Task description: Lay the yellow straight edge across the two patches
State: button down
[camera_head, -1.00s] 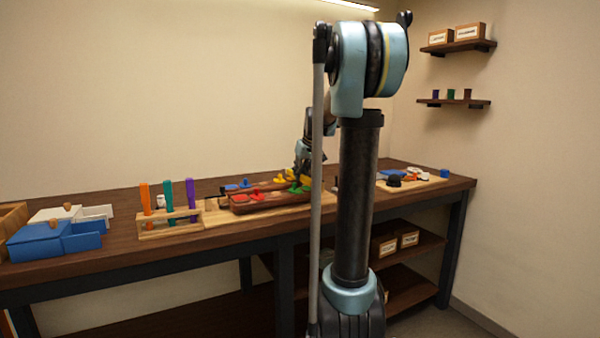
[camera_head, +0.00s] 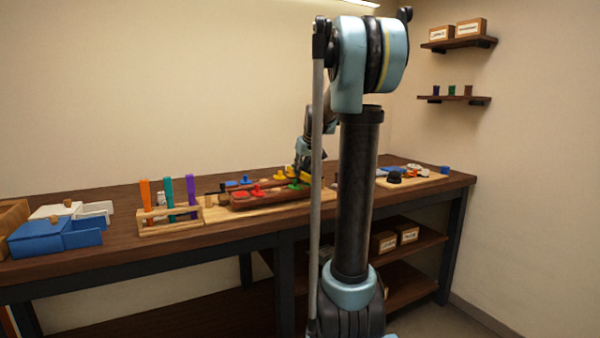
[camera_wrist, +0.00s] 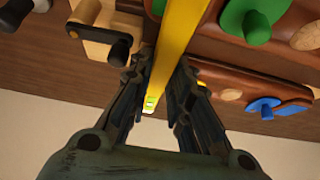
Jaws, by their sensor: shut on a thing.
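The yellow straight edge (camera_wrist: 182,40) is a long flat bar between the two fingers of my gripper (camera_wrist: 164,78) in the wrist view. My gripper is shut on it. One end, with a small greenish vial, shows near the fingers, and the bar runs out of the top of the picture. Beside it on the right is the brown saddle block (camera_wrist: 225,55), with a green knobbed piece (camera_wrist: 256,20) and a blue knobbed piece (camera_wrist: 266,106). In the head view, red knobbed pieces (camera_head: 256,190) sit on the block. I cannot tell which pieces are the two patches, or whether the bar touches them.
A wooden block with a black crank (camera_wrist: 104,38) is left of the bar in the wrist view. In the head view, a rack with coloured sticks (camera_head: 168,222) and blue boxes (camera_head: 40,239) stand left. A board with small parts (camera_head: 425,180) lies right.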

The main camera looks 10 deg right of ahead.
jog(key=shift+f, duration=0.35)
dwell(0.3)
jog(key=c, duration=1.4)
grip_release()
jog(key=v, duration=1)
jog(key=shift+s+r, duration=0.1)
jog(key=shift+r, duration=0.25)
jog(key=s+f+m+g, duration=0.1)
jog(key=s+f, duration=0.9)
jog(key=s, duration=0.2)
jog(key=s+a+f+m+g+h, duration=0.1)
jog(key=s+f, duration=0.8)
jog(key=s, duration=0.4)
jog(key=s+a+f+m+g, duration=0.1)
jog(key=s+f, duration=0.9)
jog(key=s, duration=0.3)
jog(key=shift+s+f+g+h, duration=0.25)
jog(key=shift+f+g+h, duration=0.05)
jog(key=shift+h, duration=0.1)
